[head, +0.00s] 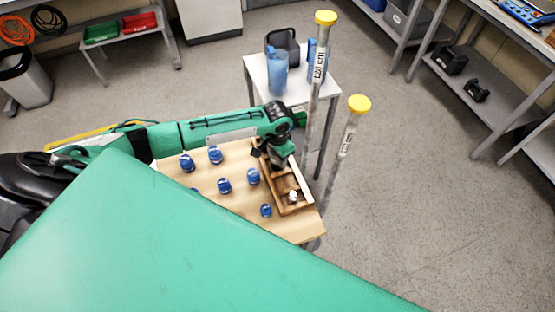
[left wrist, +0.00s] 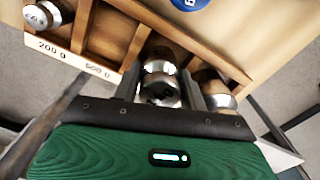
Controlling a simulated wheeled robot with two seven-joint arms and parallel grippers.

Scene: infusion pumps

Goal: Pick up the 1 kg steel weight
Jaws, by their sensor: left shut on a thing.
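A wooden compartment tray (head: 298,209) lies on the wooden table and shows in the left wrist view (left wrist: 107,36). My left gripper (head: 280,163) reaches down over its far part. In the left wrist view my left gripper (left wrist: 163,92) is shut on a shiny steel weight (left wrist: 160,76), still at a compartment of the tray. The held weight's own label is hidden. Another steel weight (left wrist: 216,88) stands to its right. A smaller weight (left wrist: 44,14) is at the upper left, near the "200 g" label; it also shows in the head view (head: 292,196). My right gripper is not in view.
Several blue round objects (head: 224,186) stand on the wooden table (head: 200,188) left of the tray. Two poles with yellow caps (head: 326,17) rise close behind the tray. A white side table (head: 300,90) with blue containers (head: 276,72) stands beyond. Floor is clear at right.

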